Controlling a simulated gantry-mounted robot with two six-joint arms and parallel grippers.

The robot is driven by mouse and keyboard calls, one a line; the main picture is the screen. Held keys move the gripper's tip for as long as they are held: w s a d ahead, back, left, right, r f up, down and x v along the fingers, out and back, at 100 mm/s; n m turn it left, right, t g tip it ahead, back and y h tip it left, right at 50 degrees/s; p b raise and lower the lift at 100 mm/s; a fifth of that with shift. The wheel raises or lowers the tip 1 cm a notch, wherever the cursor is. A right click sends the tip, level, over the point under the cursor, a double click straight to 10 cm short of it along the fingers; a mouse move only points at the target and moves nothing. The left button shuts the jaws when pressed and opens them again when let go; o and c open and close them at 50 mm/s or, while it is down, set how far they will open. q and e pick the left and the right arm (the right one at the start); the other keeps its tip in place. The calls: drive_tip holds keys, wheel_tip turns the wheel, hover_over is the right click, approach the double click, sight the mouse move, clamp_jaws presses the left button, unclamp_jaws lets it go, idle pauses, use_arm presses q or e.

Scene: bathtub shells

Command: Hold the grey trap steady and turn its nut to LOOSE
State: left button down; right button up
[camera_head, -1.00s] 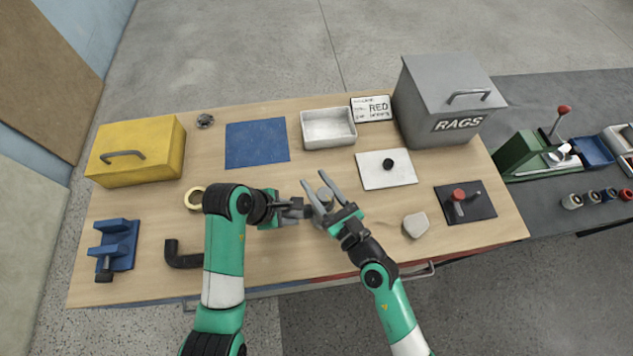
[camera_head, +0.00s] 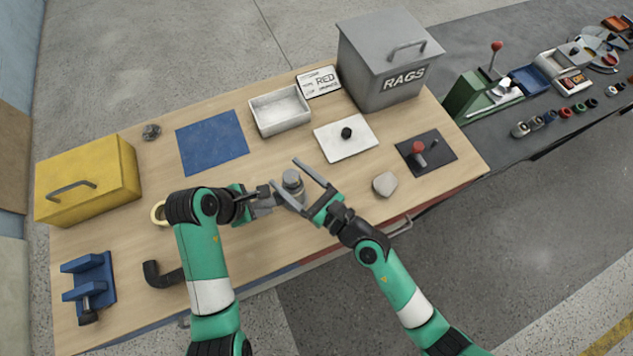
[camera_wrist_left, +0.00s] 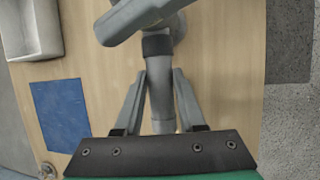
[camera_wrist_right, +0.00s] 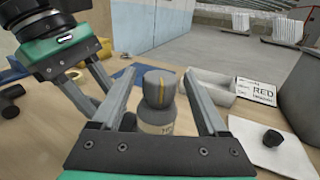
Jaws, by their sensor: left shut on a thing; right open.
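The grey trap (camera_head: 292,181) stands upright near the front middle of the bench. My left gripper (camera_head: 268,203) is shut on its grey pipe, which runs between the two fingers in the left wrist view (camera_wrist_left: 160,95). The nut (camera_wrist_right: 158,88) is a dark grey cap with a yellow stripe, above a paler band with lettering I cannot read fully. My right gripper (camera_head: 286,172) is open, with one finger on each side of the nut. In the right wrist view (camera_wrist_right: 156,75) gaps show between fingers and nut. Part of the trap is hidden behind the grippers.
A pale stone-like block (camera_head: 385,184) lies right of my right gripper. A white plate with a black knob (camera_head: 346,133), a white tray (camera_head: 280,111) and a blue mat (camera_head: 211,141) lie behind. A black elbow pipe (camera_head: 160,274) and a yellow ring (camera_head: 158,213) are left.

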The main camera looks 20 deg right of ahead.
drive_tip(key=v, duration=0.9)
drive_tip(key=shift+a, duration=0.1)
drive_tip(key=s+a+f+n+g+y, duration=0.3)
drive_tip(key=a+f+n+g+y, duration=0.1)
drive_tip(key=a+n+g+y, duration=0.15)
drive_tip(key=w+d+r+t, duration=0.2)
drive_tip(key=w+d+r, duration=0.25)
drive_tip(key=d, duration=0.45)
drive_tip(key=x, duration=1.2)
drive_tip(key=shift+a+f+m, duration=0.25)
drive_tip(key=shift+a+m, duration=0.05)
drive_tip(key=shift+m, duration=0.15)
